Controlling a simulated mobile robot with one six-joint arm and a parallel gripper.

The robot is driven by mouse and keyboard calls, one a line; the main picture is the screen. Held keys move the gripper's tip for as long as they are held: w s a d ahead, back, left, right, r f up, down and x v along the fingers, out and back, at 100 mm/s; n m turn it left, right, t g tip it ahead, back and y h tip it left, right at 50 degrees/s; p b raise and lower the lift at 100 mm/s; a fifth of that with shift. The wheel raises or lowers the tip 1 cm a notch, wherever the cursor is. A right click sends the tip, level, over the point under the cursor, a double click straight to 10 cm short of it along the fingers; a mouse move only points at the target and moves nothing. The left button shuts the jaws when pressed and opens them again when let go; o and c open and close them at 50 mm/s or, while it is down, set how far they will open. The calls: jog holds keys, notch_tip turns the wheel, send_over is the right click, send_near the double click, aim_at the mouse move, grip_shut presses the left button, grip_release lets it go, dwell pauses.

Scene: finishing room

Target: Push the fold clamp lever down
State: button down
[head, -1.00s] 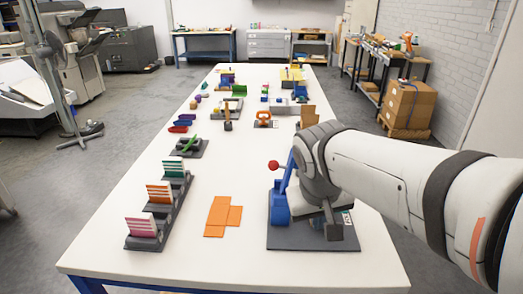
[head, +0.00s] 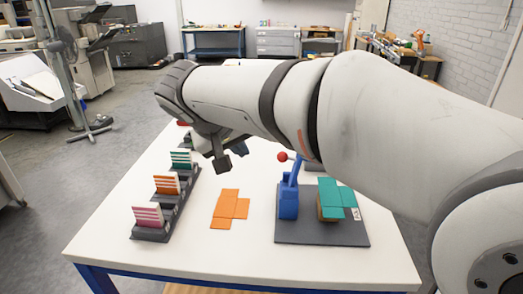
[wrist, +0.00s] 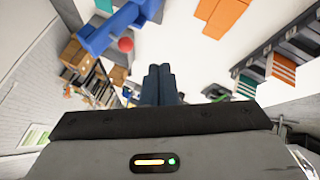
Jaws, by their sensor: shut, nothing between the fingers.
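The fold clamp has a blue post (head: 288,201) and a blue lever ending in a red ball (head: 283,157). The lever stands up, raised. The post is on a dark grey plate (head: 300,235), beside a teal folded piece (head: 338,198) lying over a brown block (head: 327,211). My gripper (head: 241,149) is in the air to the left of the ball, partly hidden by my arm. In the wrist view its fingers (wrist: 160,83) are together and empty. There the red ball (wrist: 126,45) and blue lever (wrist: 98,38) show left of and beyond the fingertips, apart from them.
An orange flat piece (head: 230,208) lies on the white table (head: 215,262) left of the plate. A dark rack (head: 182,207) with upright cards stands along the left side. My arm hides most of the table's far part.

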jog(key=w+d+f+p, duration=0.1)
jog(key=w+d+f, duration=0.5)
jog(key=w+f, duration=0.1)
dwell(0.3)
jog(key=shift+r, duration=0.1)
dwell(0.3)
